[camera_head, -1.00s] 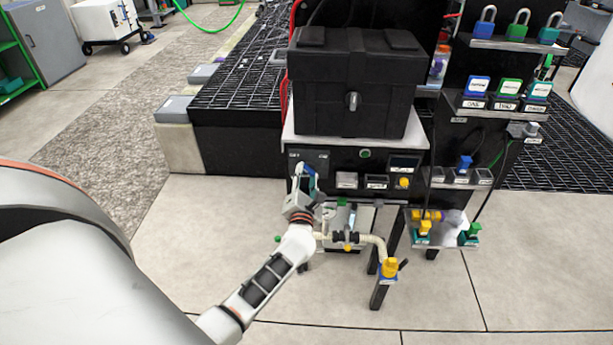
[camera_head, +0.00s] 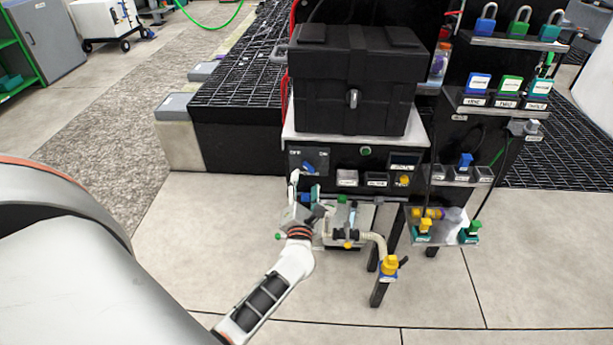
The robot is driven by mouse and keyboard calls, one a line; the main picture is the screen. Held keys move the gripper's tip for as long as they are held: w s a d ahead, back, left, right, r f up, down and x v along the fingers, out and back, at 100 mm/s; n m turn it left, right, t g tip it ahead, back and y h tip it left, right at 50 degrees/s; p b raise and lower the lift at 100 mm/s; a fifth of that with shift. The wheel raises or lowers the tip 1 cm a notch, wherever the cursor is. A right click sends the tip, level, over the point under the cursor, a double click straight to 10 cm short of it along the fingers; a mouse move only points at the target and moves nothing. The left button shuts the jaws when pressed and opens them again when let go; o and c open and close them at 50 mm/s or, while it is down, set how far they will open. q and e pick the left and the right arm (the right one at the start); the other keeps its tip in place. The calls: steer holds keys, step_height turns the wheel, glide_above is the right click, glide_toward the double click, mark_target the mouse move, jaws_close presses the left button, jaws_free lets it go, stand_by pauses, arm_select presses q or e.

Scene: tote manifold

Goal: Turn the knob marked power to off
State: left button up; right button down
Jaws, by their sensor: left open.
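The blue knob (camera_head: 309,168) sits on the left of the black front panel (camera_head: 333,166) under the black case. Small white labels, apparently OFF at left and ON at right, show above it. The knob's handle looks slanted, its upper end towards the left label; it is small, so its exact angle is hard to tell. My left gripper (camera_head: 305,190) is open and empty just below and in front of the knob, its fingers pointing up at the panel. They appear apart from the knob. My right gripper is out of view.
A green button (camera_head: 365,151) and a yellow knob (camera_head: 403,180) are on the same panel. A pipe manifold with a yellow-handled valve (camera_head: 390,267) stands close below and right of my gripper.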

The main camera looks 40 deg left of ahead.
arm_select(q)
steer(key=v, duration=0.6)
steer(key=shift+s, duration=0.3)
steer(key=shift+d, duration=0.15)
